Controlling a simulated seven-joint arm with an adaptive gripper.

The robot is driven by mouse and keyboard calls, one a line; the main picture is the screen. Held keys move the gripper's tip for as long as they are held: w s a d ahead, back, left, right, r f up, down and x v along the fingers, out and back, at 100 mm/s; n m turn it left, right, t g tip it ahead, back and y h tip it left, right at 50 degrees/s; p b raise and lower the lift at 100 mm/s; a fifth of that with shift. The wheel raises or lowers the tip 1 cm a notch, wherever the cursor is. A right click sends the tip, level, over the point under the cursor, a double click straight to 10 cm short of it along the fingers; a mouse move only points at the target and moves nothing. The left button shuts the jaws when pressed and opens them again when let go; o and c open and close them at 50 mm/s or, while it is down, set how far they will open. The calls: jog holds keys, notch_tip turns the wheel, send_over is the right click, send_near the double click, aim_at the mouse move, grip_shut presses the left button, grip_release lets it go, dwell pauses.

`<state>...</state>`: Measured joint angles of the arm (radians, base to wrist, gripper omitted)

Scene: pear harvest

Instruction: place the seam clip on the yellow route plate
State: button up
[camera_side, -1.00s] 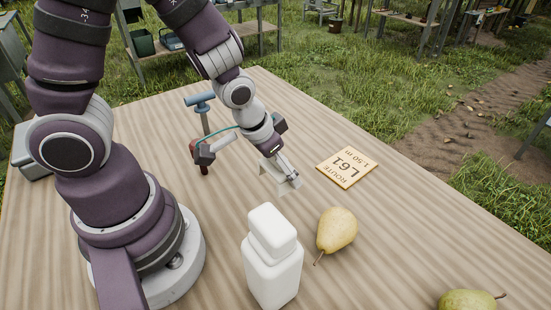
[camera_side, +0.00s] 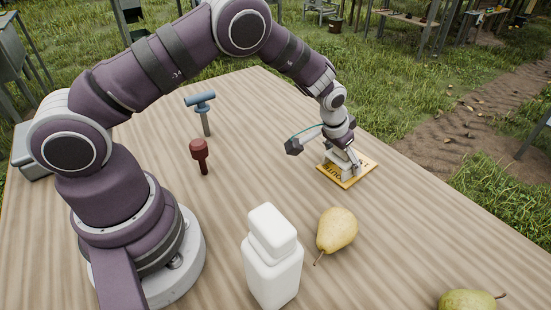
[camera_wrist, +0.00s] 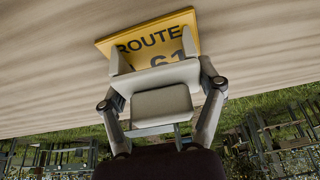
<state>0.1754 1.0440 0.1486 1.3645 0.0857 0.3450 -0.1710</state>
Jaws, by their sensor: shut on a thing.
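The seam clip (camera_side: 343,168) is a pale grey bracket. My gripper (camera_side: 346,160) is shut on it, over the yellow route plate (camera_side: 368,166) on the right part of the table. In the wrist view, the clip (camera_wrist: 155,79) lies between the fingers of my gripper (camera_wrist: 162,93), with its two prongs over the plate (camera_wrist: 112,42). The clip covers part of the plate's lettering, but "ROUTE" still shows. I cannot tell whether the clip touches the plate.
A greenish pear (camera_side: 468,301) is at the lower right. The table's middle is clear.

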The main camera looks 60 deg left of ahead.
jog(key=shift+f, duration=0.1)
jog(key=o, duration=1)
jog(key=v, duration=1.2)
jog(key=shift+t, duration=0.6)
jog(key=s+a+r, duration=0.1)
jog(key=s+r, duration=0.2)
jog(key=s, duration=0.3)
jog(key=s+a+r, duration=0.1)
jog(key=s+r, duration=0.2)
jog(key=s, duration=0.3)
jog(key=s+a+r, duration=0.1)
jog(key=s+r, duration=0.2)
jog(key=s, duration=0.3)
